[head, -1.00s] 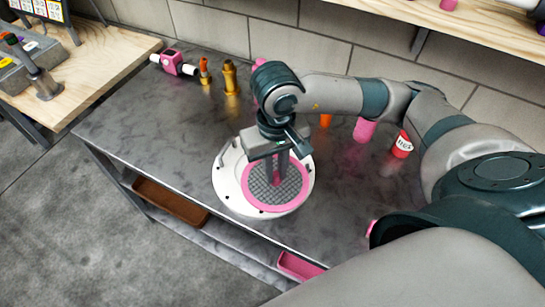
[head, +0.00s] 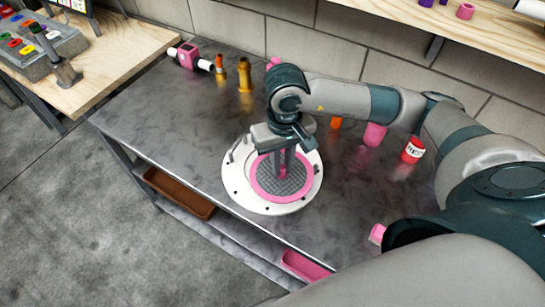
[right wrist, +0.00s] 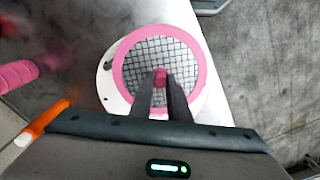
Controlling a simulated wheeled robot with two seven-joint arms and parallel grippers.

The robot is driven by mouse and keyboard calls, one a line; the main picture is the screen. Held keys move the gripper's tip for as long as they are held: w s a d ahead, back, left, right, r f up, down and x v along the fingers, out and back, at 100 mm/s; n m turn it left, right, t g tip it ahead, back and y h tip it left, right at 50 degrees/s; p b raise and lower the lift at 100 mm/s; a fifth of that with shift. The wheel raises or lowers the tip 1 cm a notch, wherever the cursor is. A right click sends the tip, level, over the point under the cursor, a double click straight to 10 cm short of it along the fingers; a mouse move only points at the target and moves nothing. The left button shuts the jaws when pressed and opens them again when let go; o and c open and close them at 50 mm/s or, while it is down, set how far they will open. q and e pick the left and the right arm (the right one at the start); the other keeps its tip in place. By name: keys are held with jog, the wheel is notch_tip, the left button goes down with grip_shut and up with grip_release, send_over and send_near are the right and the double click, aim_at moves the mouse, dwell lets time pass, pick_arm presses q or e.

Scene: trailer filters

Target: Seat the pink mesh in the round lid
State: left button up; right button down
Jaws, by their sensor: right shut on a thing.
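The pink mesh (head: 257,187) is a flat pink ring around a grey grid, with a small pink knob (right wrist: 160,77) at its middle. My right gripper (head: 283,174) points down and is shut on that knob. The mesh lies over the round lid (head: 236,187), a white disc with dark bolt spots and upright posts, on the grey table. In the head view the ring sits off centre, toward the lid's right. In the right wrist view the mesh (right wrist: 119,75) hides most of the lid (right wrist: 105,88). I cannot tell whether it touches the lid. My left gripper is out of view.
Along the table's back stand a pink device (head: 188,56), orange and brass fittings (head: 245,75), a pink cylinder (head: 374,135) and a red can (head: 412,151). A brown tray (head: 180,194) and a pink bin (head: 303,266) are below. The table's left part is clear.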

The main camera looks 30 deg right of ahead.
jog(key=w+f+p, duration=0.1)
jog(key=w, duration=0.1)
jog(key=w+d+f+p, duration=0.1)
jog(key=w+f, duration=0.1)
jog(key=w, duration=0.1)
jog(key=w+f+p, duration=0.1)
jog(key=w+f, duration=0.1)
jog(key=w, duration=0.1)
jog(key=shift+d, duration=0.35)
notch_tip(320, 180, down, 3)
jog(key=shift+r+p, duration=0.2)
jog(key=shift+p, duration=0.75)
jog(key=shift+f, duration=0.7)
jog(key=shift+f, duration=0.15)
jog(key=c, duration=1.7)
grip_release()
